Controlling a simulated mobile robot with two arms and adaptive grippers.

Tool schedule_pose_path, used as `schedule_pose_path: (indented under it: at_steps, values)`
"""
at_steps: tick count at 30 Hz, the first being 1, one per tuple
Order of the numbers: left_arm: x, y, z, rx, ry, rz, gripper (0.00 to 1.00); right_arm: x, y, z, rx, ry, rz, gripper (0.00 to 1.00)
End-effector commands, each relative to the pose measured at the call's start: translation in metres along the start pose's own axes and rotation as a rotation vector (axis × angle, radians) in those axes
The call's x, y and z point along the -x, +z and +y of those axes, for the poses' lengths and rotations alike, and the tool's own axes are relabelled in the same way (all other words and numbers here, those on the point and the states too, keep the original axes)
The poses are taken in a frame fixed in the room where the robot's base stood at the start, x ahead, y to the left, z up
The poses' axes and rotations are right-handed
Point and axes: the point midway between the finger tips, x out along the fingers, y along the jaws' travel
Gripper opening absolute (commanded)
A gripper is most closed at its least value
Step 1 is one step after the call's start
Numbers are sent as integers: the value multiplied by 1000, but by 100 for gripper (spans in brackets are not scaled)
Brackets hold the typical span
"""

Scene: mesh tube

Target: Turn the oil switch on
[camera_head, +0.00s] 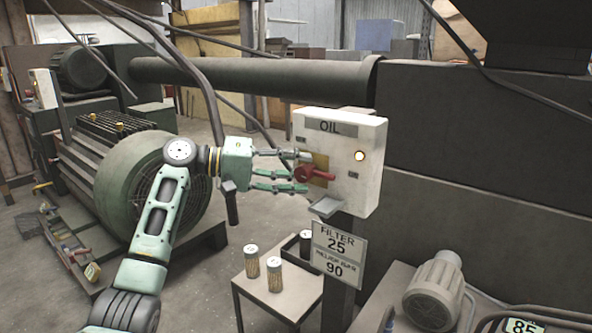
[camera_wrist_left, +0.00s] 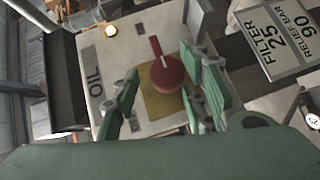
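The white oil box (camera_head: 344,190) with the label OIL stands on a post right of centre in the head view. Its red switch (camera_head: 320,175) sits on a yellow plate, and its handle points right. In the left wrist view the red switch (camera_wrist_left: 167,75) shows its round knob and handle with a pale stripe. My left gripper (camera_head: 302,172) is open at the box front, with fingers above and below the knob. In the wrist view the fingers of the gripper (camera_wrist_left: 162,82) stand on either side of the knob; contact cannot be told. My right gripper is not in view.
A glowing lamp (camera_head: 360,156) is on the box's right side. A small grey ledge (camera_head: 325,207) sticks out below the switch. A FILTER sign (camera_head: 338,254) hangs on the post. Several battery-like cylinders (camera_head: 274,274) stand at a low table (camera_head: 262,308). A large motor (camera_head: 140,190) is at left.

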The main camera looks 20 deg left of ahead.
Motion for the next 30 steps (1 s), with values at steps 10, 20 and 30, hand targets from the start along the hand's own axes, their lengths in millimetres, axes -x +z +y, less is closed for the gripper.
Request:
schedule_pose_path:
  at_steps: [10, 20, 30]
  values:
    - [14, 0, -2, 2, -4, 0, 40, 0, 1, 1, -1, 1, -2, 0]
    - [83, -1, -2, 3, -4, 2, 40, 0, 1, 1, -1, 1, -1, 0]
    - [119, 0, -1, 2, -1, 0, 40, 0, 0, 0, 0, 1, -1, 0]
